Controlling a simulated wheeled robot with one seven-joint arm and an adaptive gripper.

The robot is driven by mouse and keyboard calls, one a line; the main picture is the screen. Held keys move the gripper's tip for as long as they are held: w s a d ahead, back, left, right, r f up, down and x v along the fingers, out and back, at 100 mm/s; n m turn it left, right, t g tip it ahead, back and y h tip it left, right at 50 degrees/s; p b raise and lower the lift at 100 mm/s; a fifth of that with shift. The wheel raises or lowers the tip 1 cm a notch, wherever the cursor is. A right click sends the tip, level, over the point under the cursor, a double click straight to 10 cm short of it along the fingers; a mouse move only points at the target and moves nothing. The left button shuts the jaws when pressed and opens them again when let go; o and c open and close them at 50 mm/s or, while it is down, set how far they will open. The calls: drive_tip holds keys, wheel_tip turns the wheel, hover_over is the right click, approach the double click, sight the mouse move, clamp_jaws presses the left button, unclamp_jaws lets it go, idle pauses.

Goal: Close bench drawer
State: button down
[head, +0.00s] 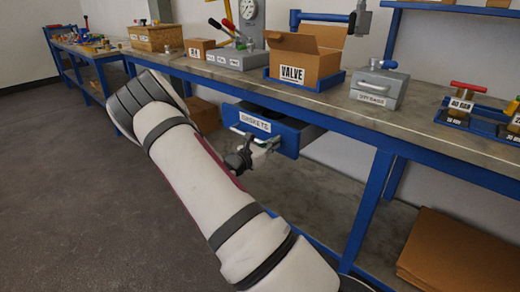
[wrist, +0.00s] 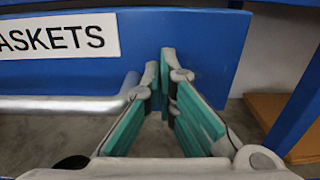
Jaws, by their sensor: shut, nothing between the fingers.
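The blue bench drawer (head: 289,143) stands pulled out from under the workbench, with its dark inside showing behind the front panel. Its front carries a white GASKETS label (head: 255,121) and a silver bar handle (head: 240,134). In the wrist view the drawer front (wrist: 200,50) fills the upper part, with the handle (wrist: 70,103) at left. My gripper (head: 272,146) is before the right half of the drawer front. In the wrist view its green-padded fingers (wrist: 160,65) are shut and empty, tips at the panel, right of the handle. I cannot tell whether they touch it.
The workbench top (head: 330,103) holds a VALVE carton (head: 300,62), a grey box (head: 378,88) and several fittings. A blue bench leg (head: 368,205) stands right of the drawer. Flat cardboard (head: 455,250) lies under the bench. The floor at left (head: 50,190) is clear.

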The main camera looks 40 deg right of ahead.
sight(282, 137)
drive_tip(key=shift+d, duration=2.4)
drive_tip(key=shift+r, duration=0.1)
drive_tip(key=shift+w+a, duration=0.1)
drive_tip(key=shift+a, duration=0.05)
drive_tip(key=a+p, duration=0.3)
drive_tip(key=a, duration=1.1)
drive_tip(key=shift+s+p, duration=0.25)
drive_tip(key=shift+p, duration=0.15)
